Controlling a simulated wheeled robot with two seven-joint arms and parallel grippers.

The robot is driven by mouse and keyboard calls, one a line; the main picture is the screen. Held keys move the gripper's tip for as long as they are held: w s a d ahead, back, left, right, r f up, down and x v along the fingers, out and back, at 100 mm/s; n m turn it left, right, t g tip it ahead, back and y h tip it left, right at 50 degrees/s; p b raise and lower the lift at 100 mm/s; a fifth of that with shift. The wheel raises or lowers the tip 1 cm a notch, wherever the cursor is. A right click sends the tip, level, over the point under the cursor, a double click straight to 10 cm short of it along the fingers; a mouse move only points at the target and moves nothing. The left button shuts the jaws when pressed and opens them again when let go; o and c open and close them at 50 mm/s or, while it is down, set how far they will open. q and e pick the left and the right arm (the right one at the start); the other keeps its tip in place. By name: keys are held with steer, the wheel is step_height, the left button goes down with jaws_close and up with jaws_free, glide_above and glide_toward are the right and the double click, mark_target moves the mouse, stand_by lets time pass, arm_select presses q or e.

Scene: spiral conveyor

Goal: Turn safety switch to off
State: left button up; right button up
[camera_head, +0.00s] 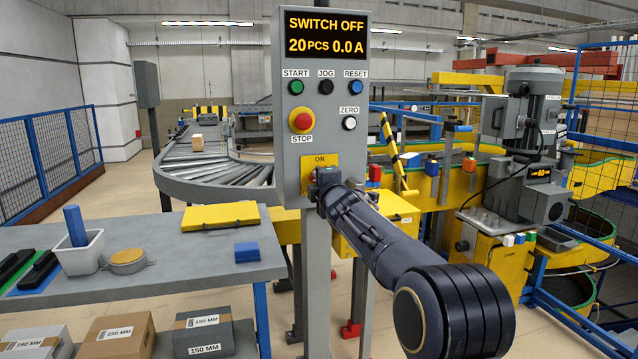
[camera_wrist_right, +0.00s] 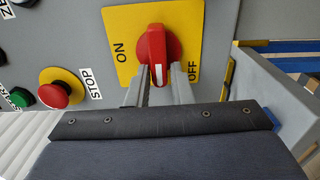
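The safety switch (camera_wrist_right: 158,47) is a red knob with a white stripe on a yellow plate (camera_wrist_right: 190,14). In the right wrist view ON is at the plate's left and OFF at its right. The knob's striped grip points down in that picture, between the two words. My right gripper (camera_wrist_right: 160,88) has a finger on each side of the grip, very close to it; I cannot tell whether both touch. In the head view my right arm hides the knob, and only the ON part of the plate (camera_head: 319,161) shows clearly. My left gripper is out of view.
The grey control panel (camera_head: 350,185) has a red stop button (camera_head: 302,120) above the plate. Its display (camera_head: 326,36) reads SWITCH OFF, 20 PCS, 0.0 A. A grey table (camera_head: 180,275) stands left, a roller conveyor (camera_head: 215,170) behind, and yellow machinery (camera_head: 465,185) right.

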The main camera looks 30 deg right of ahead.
steer(key=o, duration=0.3)
steer(key=b+v, duration=0.5)
steer(key=v, duration=0.2)
steer(key=shift+s+a+b, duration=0.1)
steer(key=shift+s+b, duration=0.3)
steer(key=shift+f, duration=0.1)
